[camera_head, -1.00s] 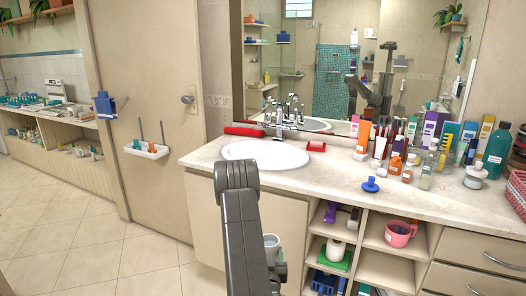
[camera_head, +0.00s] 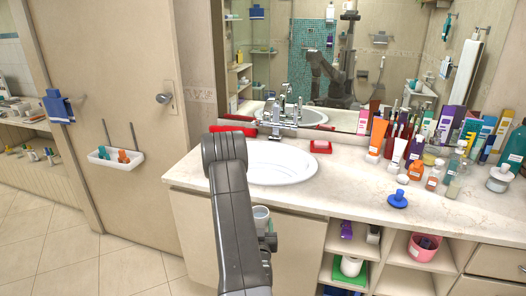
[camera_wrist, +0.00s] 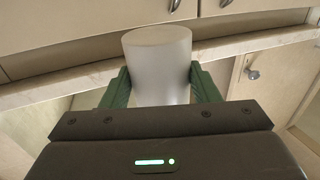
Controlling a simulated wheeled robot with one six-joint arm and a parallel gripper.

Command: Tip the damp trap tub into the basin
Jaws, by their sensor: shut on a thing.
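The damp trap tub is a pale grey, smooth cylinder (camera_wrist: 158,70) in the wrist view. My gripper (camera_wrist: 160,84) is shut on its sides, with one green finger on each side. In the head view the tub (camera_head: 261,214) shows partly behind my dark arm, low in front of the vanity's cabinet door and below the counter edge. It looks about upright there; its contents cannot be made out. The fingers are mostly hidden in the head view. The white oval basin (camera_head: 290,168) is set in the counter above and beyond the tub, its left part hidden by my arm.
A chrome tap (camera_head: 281,118) stands behind the basin. A red box (camera_head: 321,146) and a blue stopper-like thing (camera_head: 398,199) are on the counter (camera_head: 345,185). Bottles and tubes crowd its right side. Open shelves are below. A white wall rack (camera_head: 115,158) hangs left.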

